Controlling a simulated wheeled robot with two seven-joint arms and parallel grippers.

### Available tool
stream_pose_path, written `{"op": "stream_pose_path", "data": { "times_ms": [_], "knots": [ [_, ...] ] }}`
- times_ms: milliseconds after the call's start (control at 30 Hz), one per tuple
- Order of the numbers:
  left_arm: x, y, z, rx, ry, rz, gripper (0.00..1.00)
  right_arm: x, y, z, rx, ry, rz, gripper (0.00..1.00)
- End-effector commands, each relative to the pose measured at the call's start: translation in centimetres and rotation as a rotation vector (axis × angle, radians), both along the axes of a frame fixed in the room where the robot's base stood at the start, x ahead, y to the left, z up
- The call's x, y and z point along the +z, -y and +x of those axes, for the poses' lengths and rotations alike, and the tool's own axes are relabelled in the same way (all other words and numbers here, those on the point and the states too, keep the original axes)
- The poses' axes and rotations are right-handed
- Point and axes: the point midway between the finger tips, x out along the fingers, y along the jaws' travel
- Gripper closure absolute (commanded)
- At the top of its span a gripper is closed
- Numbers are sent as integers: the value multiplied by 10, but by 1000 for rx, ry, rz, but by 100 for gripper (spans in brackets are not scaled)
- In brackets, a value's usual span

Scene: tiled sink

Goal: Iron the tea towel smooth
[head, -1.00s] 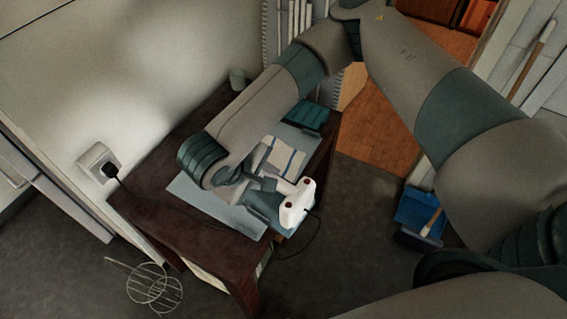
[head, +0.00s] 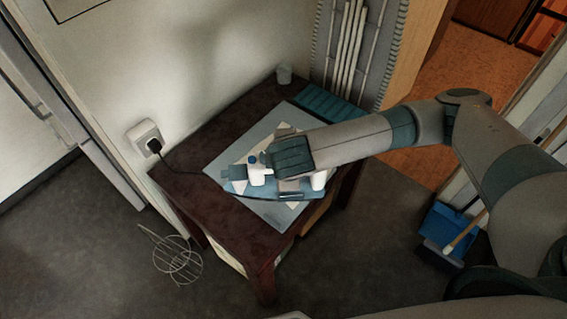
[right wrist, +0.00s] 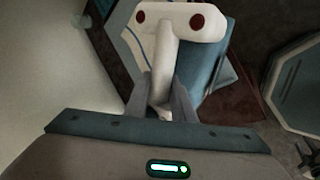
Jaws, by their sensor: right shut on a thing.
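The iron (head: 256,175) has a white handle and a blue-grey body. It is over the tea towel on the table, partly hidden by my right arm. My right gripper (head: 288,184) is shut on its handle, and the right wrist view shows the fingers (right wrist: 161,98) closed around the white handle (right wrist: 165,50). The tea towel (head: 284,131) is pale, with blue stripes visible in the right wrist view (right wrist: 137,42). It lies on a light blue-grey mat (head: 272,214), mostly hidden under the iron and arm. I cannot tell whether the iron touches the cloth. My left gripper is not in view.
The dark wooden table (head: 190,195) stands against the wall. The cord runs across it to a plugged wall socket (head: 147,137). A wire rack (head: 177,262) and blue dustpan (head: 442,226) are on the floor.

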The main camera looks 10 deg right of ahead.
Motion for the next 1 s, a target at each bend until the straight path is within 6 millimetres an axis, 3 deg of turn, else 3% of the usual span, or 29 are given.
{"op": "stream_pose_path", "data": {
  "times_ms": [633,1000],
  "knots": [
    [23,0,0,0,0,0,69,2,57,42,409,6,1,100],
    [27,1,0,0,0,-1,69,2,79,51,522,7,0,100]
  ]
}}
